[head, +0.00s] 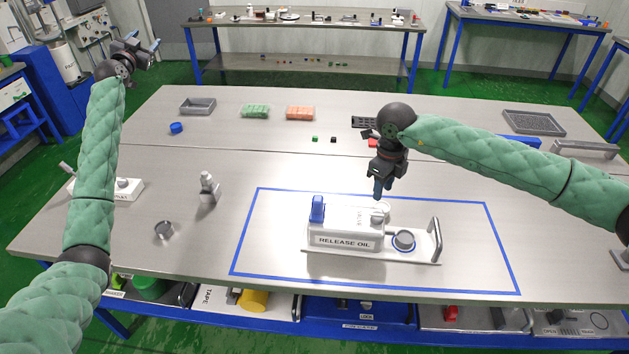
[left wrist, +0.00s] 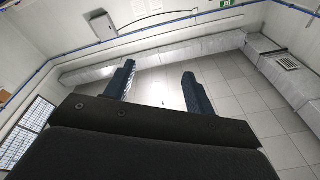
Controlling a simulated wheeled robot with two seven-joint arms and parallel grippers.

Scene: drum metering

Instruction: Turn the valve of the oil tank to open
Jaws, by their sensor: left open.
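The white oil tank (head: 345,221), labelled RELEASE OIL, stands inside a blue taped rectangle near the front of the table. A blue upright lever-like part (head: 317,208) is at its left end. A round grey knob with a blue ring (head: 404,240) is on its right; which part is the valve is unclear. My right gripper (head: 381,190) points down just behind and above the tank, apparently apart from it; its finger gap is not clear. My left gripper (head: 147,46) is raised far from the tank at upper left. Its separated, empty fingers show in the left wrist view (left wrist: 160,88).
A small white bottle-like item (head: 209,188), a round metal cap (head: 164,230) and a white labelled box (head: 128,189) stand left of the tape. The taped area's front is clear.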

